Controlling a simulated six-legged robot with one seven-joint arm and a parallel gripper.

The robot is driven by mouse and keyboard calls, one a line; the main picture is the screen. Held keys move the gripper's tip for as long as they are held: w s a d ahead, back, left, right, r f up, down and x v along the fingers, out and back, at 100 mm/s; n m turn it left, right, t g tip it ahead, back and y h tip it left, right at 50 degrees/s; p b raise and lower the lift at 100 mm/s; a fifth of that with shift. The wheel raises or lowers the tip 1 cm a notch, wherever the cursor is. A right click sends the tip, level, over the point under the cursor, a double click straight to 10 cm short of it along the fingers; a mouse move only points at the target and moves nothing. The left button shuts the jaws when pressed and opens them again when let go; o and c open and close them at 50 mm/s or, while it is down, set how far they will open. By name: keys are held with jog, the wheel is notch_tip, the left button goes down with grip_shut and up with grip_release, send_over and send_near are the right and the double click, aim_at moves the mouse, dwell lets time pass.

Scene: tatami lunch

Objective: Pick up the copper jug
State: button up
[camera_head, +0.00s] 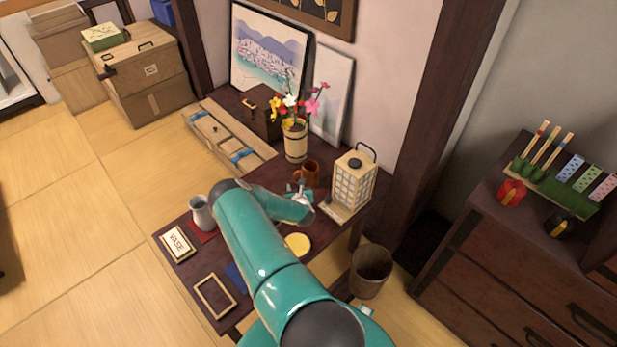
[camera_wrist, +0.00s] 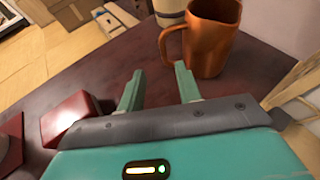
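The copper jug (camera_head: 308,173) stands upright on the low dark table, between the flower vase and the lantern in the head view. In the wrist view the copper jug (camera_wrist: 212,38) is at the top, with its handle on its left side. My gripper (camera_wrist: 157,78) is open, its two green fingers spread apart with nothing between them. The jug is beyond the fingertips and a little to the right, apart from them. In the head view my arm partly hides my gripper (camera_head: 299,190).
A paper lantern (camera_head: 353,183) stands right of the jug and a flower vase (camera_head: 296,141) stands behind it. A red box (camera_wrist: 72,118) lies left of my fingers. A grey pitcher (camera_head: 202,213), a yellow disc (camera_head: 298,243) and a sign (camera_head: 178,243) are on the table.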

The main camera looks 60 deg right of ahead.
aim_at(306, 175)
jog(key=x, duration=0.4)
jog(key=shift+s+d, duration=0.15)
jog(key=shift+d, duration=0.25)
jog(key=shift+w+d+f, duration=0.25)
jog(key=shift+w+d, duration=0.15)
jog(key=shift+c, duration=0.4)
grip_shut()
